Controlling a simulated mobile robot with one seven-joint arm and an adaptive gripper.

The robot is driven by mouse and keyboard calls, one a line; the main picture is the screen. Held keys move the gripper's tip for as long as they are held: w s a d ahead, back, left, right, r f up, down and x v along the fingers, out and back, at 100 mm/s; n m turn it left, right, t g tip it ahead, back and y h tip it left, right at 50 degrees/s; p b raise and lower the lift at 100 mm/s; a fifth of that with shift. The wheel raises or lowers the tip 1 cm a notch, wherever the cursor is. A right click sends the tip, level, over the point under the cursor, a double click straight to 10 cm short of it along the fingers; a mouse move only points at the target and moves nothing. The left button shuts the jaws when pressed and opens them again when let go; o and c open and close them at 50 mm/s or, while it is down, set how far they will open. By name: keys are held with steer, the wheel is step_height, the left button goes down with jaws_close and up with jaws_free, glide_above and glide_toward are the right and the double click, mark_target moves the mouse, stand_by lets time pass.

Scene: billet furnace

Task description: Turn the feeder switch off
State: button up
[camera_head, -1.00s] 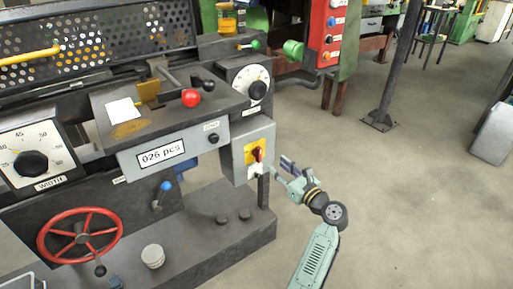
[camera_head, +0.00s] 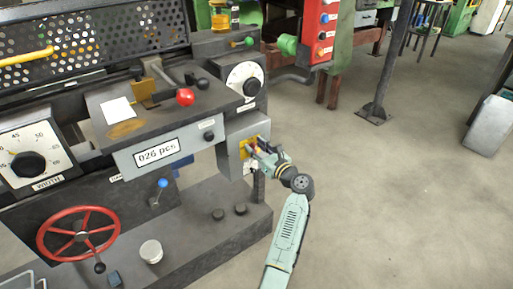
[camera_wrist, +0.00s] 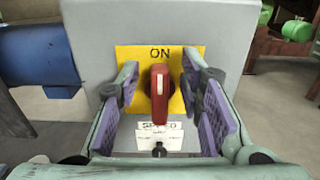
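The feeder switch is a red rotary handle (camera_wrist: 160,92) on a yellow plate (camera_wrist: 190,104) marked "ON" at the top. In the wrist view the handle stands upright, its white mark pointing up toward "ON". A white label below it is partly readable. My gripper (camera_wrist: 163,95) is open, with one finger on each side of the handle and a gap on both sides. In the head view my gripper (camera_head: 256,150) is at the grey switch box (camera_head: 232,135) and hides most of the handle and part of the yellow plate (camera_head: 245,150).
The machine carries a red-knobbed lever (camera_head: 185,97), a blue-knobbed lever (camera_head: 162,184), a dial (camera_head: 245,82) and a red handwheel (camera_head: 80,234) near the switch box. A blue cylinder (camera_wrist: 37,55) lies left of the box. The floor to the right is open.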

mark_target(244, 150)
jaws_close()
steer(key=shift+n, duration=0.4)
steer(key=f+n+b, duration=0.1)
steer(key=n+b, duration=0.3)
steer(key=n, duration=0.1)
steer(key=s+a+n+b, duration=0.1)
steer(key=n+b, duration=0.4)
steer(key=n, duration=0.1)
steer(key=a+f+n+b, duration=0.1)
steer(key=n+b, duration=0.3)
steer(key=n, duration=0.1)
steer(key=shift+s+f+n, duration=0.25)
steer(key=shift+f+n, duration=0.1)
steer(key=shift+n, duration=0.05)
steer(key=shift+n+b, duration=0.3)
stand_by(0.4)
jaws_free()
